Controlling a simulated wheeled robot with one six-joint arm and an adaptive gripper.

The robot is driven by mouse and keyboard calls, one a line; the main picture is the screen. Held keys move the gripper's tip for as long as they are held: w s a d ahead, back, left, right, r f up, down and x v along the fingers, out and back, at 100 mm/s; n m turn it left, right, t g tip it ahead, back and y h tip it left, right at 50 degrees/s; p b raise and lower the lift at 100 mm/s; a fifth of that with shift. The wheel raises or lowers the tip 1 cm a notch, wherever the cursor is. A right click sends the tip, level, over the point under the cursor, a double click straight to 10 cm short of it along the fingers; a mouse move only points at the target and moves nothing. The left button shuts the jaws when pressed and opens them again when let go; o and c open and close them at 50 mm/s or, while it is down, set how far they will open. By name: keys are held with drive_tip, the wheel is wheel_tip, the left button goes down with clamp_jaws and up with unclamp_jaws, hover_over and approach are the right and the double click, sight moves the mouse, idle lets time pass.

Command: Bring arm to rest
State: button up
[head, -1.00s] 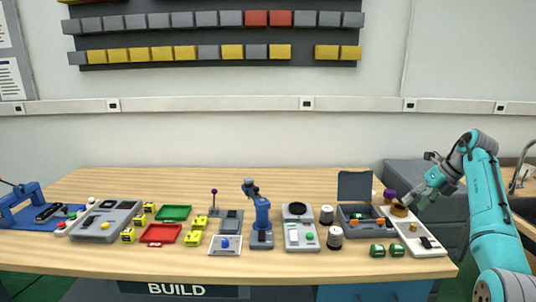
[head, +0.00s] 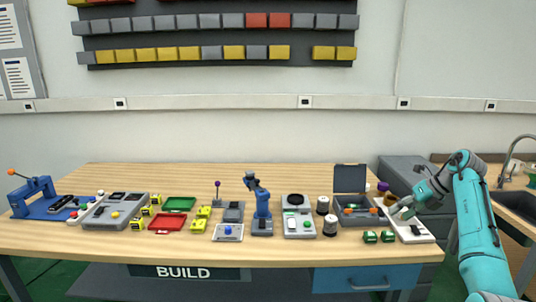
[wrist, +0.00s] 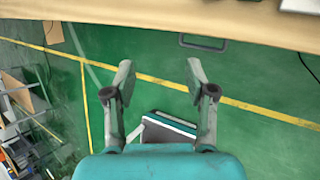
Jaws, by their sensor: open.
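My gripper (wrist: 158,80) is open and empty in the wrist view, its two fingers spread wide over the green floor (wrist: 245,75). In the head view my gripper (head: 402,207) shows at the right end of the wooden table, in front of the white tray (head: 425,239). My teal arm rises at the right and bends down toward the gripper. The table's edge (wrist: 150,14) runs across the top of the wrist view. The gripper is small in the head view, and its exact distance from the tray cannot be told.
The table (head: 130,249) holds a grey open-lidded box (head: 347,218), a red tray (head: 166,223), a green tray (head: 179,204) and a blue press (head: 262,211). A sink (head: 520,204) is at the far right.

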drive_tip(key=s+a+f+t+y, duration=0.3)
drive_tip(key=a+f+y, duration=0.2)
drive_tip(key=a+f, duration=1.1)
drive_tip(key=s+a+f+m+t+y, duration=0.2)
drive_tip(key=s+a+f+m, duration=0.15)
drive_tip(key=s+a, duration=0.3)
drive_tip(key=s+a+f+m+t+y, duration=0.2)
drive_tip(key=s+a+f, duration=0.25)
drive_tip(key=s, duration=0.35)
drive_tip(key=s+a+m+t+h, duration=0.3)
drive_tip(key=s+m+t, duration=0.5)
drive_tip(key=s+m, duration=0.9)
drive_tip(key=s+d+r+m+g+h, duration=0.1)
drive_tip(key=s+m+h, duration=0.3)
drive_tip(key=s, duration=0.7)
drive_tip(key=s+d+r+m+g+h, duration=0.2)
drive_tip(key=s+m, duration=0.3)
drive_tip(key=s, duration=0.6)
drive_tip(key=s+d+r+m+g+h, duration=0.1)
drive_tip(key=s+d+m+h, duration=0.3)
drive_tip(key=s, duration=0.7)
drive_tip(key=shift+s+r+m+h, duration=0.35)
drive_tip(key=shift+r+m+h, duration=0.15)
drive_tip(key=shift+m+h, duration=0.3)
